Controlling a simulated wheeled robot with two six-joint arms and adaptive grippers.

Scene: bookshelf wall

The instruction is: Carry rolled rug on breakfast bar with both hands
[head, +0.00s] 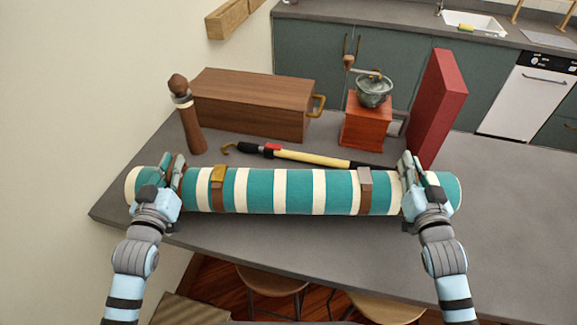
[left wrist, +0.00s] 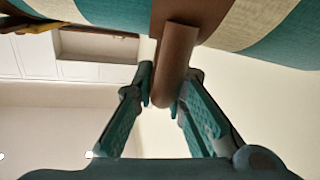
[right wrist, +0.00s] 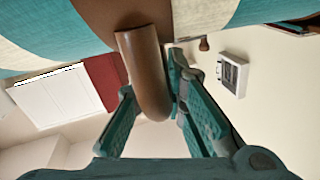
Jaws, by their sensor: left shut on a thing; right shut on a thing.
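The rolled rug (head: 290,191) is striped teal and cream and lies crosswise at the near side of the grey breakfast bar (head: 480,240). Brown straps go around it. I cannot tell whether it touches the bar top. My left gripper (head: 172,180) is at its left end; in the left wrist view the fingers (left wrist: 163,95) are closed about a brown strap handle (left wrist: 175,65). My right gripper (head: 411,178) is at its right end; in the right wrist view the fingers (right wrist: 155,95) are closed about the other brown handle (right wrist: 145,70). The fingertips are partly hidden by the handles.
Behind the rug stand a wooden pepper mill (head: 188,120), a brown wooden box (head: 250,104), a red coffee grinder (head: 367,122) and a red upright box (head: 437,105). A yellow-and-black cane-like tool (head: 310,158) lies close behind the rug. The bar's right part is clear. Stools (head: 272,279) stand below.

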